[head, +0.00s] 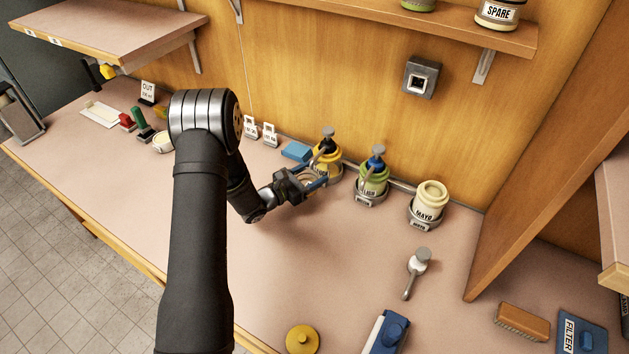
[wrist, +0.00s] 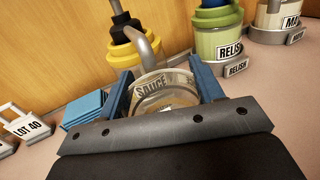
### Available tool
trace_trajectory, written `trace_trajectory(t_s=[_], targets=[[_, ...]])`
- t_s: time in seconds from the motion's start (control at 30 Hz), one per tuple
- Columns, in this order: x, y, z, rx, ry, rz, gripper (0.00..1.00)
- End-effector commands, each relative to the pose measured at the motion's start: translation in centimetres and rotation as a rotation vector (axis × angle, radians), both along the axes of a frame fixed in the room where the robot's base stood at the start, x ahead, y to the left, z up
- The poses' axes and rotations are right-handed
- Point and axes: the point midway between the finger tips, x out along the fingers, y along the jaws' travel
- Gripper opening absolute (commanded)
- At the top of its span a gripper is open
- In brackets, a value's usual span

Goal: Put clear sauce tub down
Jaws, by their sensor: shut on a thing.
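The clear sauce tub (wrist: 158,88) is a see-through round tub with a "SAUCE" label, seen in the wrist view between the two blue fingers. My gripper (wrist: 168,82) is shut on it. In the head view my gripper (head: 314,184) is at the back of the counter, just in front of the yellow pump jar (head: 327,153). The tub is mostly hidden there by the fingers. The grey spout of the yellow pump jar (wrist: 133,50) hangs close over the tub's far side. I cannot tell whether the tub's base touches the counter.
A green relish pump jar (head: 374,180) stands to the right, then a cream mayo jar (head: 430,201). A blue block (head: 296,151) and white lot tags (head: 269,134) are to the left. A grey-topped utensil (head: 417,266) lies in front. The counter (head: 290,265) before my gripper is clear.

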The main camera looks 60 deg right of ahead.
Motion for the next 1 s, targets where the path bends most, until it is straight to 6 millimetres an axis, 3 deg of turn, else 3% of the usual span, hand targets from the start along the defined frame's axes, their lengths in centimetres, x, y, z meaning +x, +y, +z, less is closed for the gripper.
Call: trace_trajectory(t_s=[0.1, 0.33, 0.73, 0.77, 0.8, 0.87, 1.0], targets=[[-0.7, -1.3, 0.0, -0.002, 0.000, -0.002, 0.35], [-0.4, -1.0, -3.3, 0.000, 0.001, 0.001, 0.35], [-0.4, -1.0, -3.8, -0.001, 0.000, 0.001, 0.35], [-0.4, -1.0, -3.8, -0.001, 0.000, 0.000, 0.64], [-0.4, -1.0, -3.8, -0.001, 0.000, 0.000, 0.72], [-0.4, -1.0, -3.8, -0.001, 0.000, 0.000, 0.82], [-0.4, -1.0, -3.8, -0.001, 0.000, 0.000, 0.82]])
